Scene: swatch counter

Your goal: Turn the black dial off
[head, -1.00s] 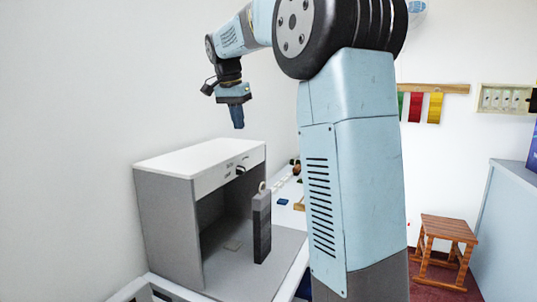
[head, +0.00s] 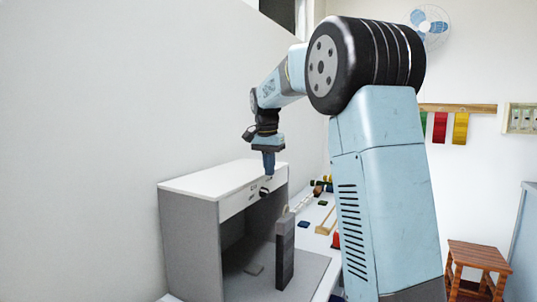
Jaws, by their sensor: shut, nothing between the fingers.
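The black dial (head: 264,193) is on the white front panel of a grey cabinet (head: 190,238) with a white top. It is small in the head view, and I cannot tell which way it points. My gripper (head: 269,173) points down, its fingers shut and empty. In the picture its tips are just above the dial, at the front edge of the white top. They look apart from the dial, but the depth between them is hard to judge.
A dark grey upright block (head: 285,255) stands in front of the cabinet's open bay. Several small items lie on the counter behind, and a wooden stool (head: 477,265) stands at right.

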